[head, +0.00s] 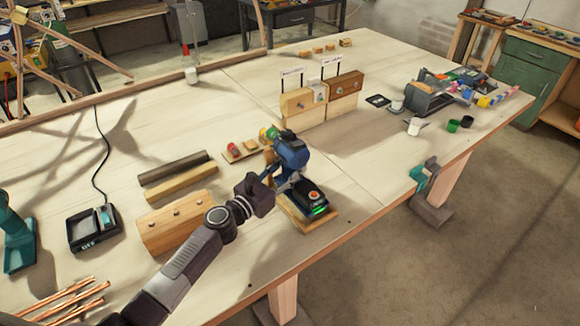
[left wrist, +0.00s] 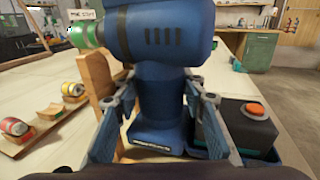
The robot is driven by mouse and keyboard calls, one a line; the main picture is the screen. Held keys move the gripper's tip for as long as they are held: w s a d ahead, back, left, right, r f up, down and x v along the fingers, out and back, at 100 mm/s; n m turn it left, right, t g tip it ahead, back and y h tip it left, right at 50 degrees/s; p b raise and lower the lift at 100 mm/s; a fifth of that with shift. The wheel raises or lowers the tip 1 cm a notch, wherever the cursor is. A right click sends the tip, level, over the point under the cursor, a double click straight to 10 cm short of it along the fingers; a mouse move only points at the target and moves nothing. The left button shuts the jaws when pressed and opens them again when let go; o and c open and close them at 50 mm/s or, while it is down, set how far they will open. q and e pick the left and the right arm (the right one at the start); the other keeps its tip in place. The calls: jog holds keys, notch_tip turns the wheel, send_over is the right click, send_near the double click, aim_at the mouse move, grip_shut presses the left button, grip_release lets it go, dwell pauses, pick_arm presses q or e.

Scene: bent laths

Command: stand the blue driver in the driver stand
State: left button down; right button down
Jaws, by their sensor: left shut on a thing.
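The blue driver (head: 291,152) is upright, with its green nose pointing left. My left gripper (head: 274,183) is shut on its handle; in the left wrist view the fingers (left wrist: 160,92) lie on both sides of the blue driver (left wrist: 165,105). The driver stand appears to be the wooden base (head: 292,221) under it, near the table's front edge. A wooden upright (left wrist: 97,82) is left of the handle. The driver's foot is low beside it; I cannot tell whether it rests on the base. My right gripper is not in view.
A black block with an orange button (head: 313,195) and a green light is close right of the handle. A small wooden tray (head: 240,156) with coloured pieces lies to the left. Wooden blocks (head: 300,103) stand behind.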

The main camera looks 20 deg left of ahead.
pick_arm(q)
jog(key=shift+f+b, duration=0.3)
jog(key=shift+b, duration=0.15)
jog(key=shift+f, duration=0.25)
dwell(0.8)
jog(key=shift+f+b, duration=0.5)
jog(key=shift+b, duration=0.15)
jog(key=c, duration=1.5)
grip_release()
jog(key=shift+c, duration=0.2)
jog(key=o, duration=0.4)
jog(key=shift+s+f, duration=0.1)
